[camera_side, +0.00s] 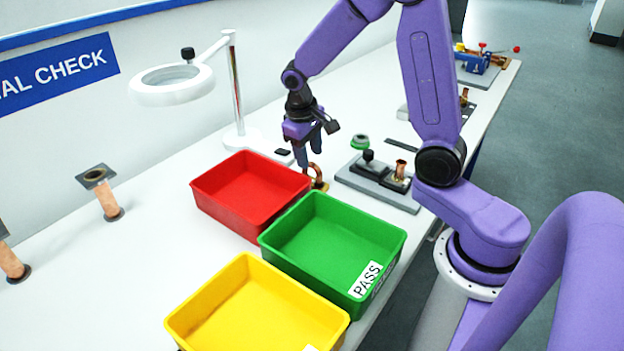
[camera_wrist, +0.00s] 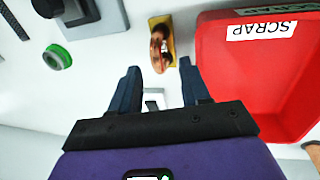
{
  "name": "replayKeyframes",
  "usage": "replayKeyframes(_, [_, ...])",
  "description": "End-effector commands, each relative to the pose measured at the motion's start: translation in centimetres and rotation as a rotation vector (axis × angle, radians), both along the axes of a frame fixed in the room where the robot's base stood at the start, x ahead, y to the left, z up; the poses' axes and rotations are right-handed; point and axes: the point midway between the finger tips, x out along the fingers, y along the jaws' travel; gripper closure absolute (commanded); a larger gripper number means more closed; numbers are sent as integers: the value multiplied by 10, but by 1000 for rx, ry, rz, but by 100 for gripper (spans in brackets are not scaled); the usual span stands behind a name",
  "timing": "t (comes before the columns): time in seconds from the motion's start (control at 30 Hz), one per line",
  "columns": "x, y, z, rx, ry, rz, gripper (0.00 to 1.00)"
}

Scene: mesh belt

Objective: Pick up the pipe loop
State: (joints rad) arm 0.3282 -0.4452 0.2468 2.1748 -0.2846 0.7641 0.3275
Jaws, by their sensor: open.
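The pipe loop (camera_side: 315,174) is a small copper ring-shaped piece on a yellow base, on the white table beside the red bin's far right corner. In the wrist view the copper loop (camera_wrist: 162,46) stands on its yellow base just beyond my fingertips, roughly in line with the gap between them. My gripper (camera_side: 309,158) points down close to the loop, on its far left side in the side view. In the wrist view my gripper (camera_wrist: 159,68) has its dark fingers apart with nothing between them. Part of the loop is hard to make out.
The red bin (camera_side: 205,205) marked SCRAP is close beside the loop. The green PASS bin (camera_side: 385,262) and yellow bin (camera_side: 185,325) stand nearer. A grey fixture (camera_side: 403,203) lies to the right, a green ring (camera_side: 360,142) behind. A magnifier lamp (camera_side: 240,138) stands behind left.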

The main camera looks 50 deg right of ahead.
Motion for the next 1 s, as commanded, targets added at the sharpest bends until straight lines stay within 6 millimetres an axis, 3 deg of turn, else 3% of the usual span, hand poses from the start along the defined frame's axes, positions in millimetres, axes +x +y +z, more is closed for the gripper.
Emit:
replayKeyframes(0.17, [0, -2, -10, 0, 3, 0, 53])
replayKeyframes(0.5, [2, -13, -49, 0, 2, 1, 53])
replayKeyframes(0.83, [2, -13, -54, 1, 0, 0, 53])
replayKeyframes(0.97, [2, -13, -54, 1, 0, 0, 96])
replayKeyframes(1.0, [2, -13, -54, 1, 0, 0, 100])
